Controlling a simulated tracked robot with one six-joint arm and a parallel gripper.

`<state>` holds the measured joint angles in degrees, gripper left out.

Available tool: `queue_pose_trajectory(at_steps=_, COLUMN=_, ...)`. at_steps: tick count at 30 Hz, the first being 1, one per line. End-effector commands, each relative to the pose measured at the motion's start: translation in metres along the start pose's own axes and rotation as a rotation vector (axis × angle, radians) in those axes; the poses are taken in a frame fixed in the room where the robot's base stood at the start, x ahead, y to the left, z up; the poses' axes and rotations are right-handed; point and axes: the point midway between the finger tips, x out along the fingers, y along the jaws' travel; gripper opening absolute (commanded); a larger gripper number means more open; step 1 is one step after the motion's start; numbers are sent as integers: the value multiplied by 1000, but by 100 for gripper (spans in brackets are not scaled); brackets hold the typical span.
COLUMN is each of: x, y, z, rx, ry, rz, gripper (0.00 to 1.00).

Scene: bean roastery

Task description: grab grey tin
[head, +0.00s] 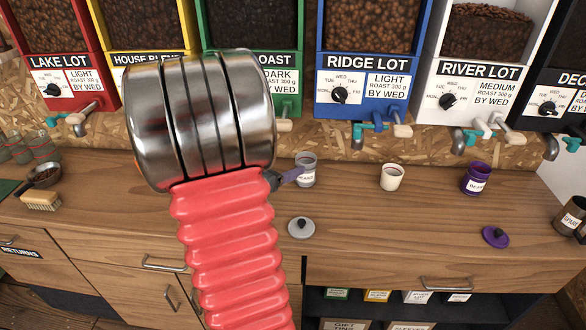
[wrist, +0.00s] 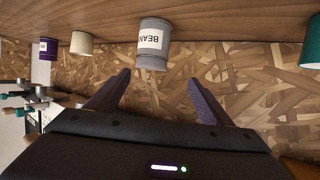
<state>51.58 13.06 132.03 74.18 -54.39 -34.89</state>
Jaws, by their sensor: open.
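The grey tin (head: 308,171) stands upright and open-topped on the wooden counter, with a white label on its side. In the wrist view, which shows the scene upside down, the grey tin (wrist: 153,50) is just beyond my fingertips, roughly in line with the gap between them. My gripper (wrist: 158,79) is open, with two dark purple fingers spread and nothing between them. In the head view, my gripper (head: 288,176) is mostly hidden behind my arm; a finger reaches the tin's left edge. Whether it touches the tin I cannot tell.
A grey lid (head: 301,228) lies in front of the tin. A cream cup (head: 392,177) and a purple tin (head: 477,180) stand to the right, with a purple lid (head: 495,236) near the counter's front. Bean dispensers, including Ridge Lot (head: 362,60), line the back.

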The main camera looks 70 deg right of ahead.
Motion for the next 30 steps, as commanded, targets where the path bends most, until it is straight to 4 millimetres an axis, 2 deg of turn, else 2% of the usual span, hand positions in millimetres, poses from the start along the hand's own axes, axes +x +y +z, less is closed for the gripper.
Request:
queue_pose_trajectory(at_steps=3, x=8, y=14, z=0, rx=-1, ry=9, rz=51, gripper=74)
queue_pose_trajectory(at_steps=12, x=8, y=14, z=0, rx=-1, ry=9, rz=51, gripper=74)
queue_pose_trajectory(at_steps=16, x=15, y=15, z=1, rx=-2, ry=9, rz=52, gripper=74)
queue_pose_trajectory(at_steps=30, x=82, y=18, z=0, rx=-1, ry=9, rz=52, gripper=74)
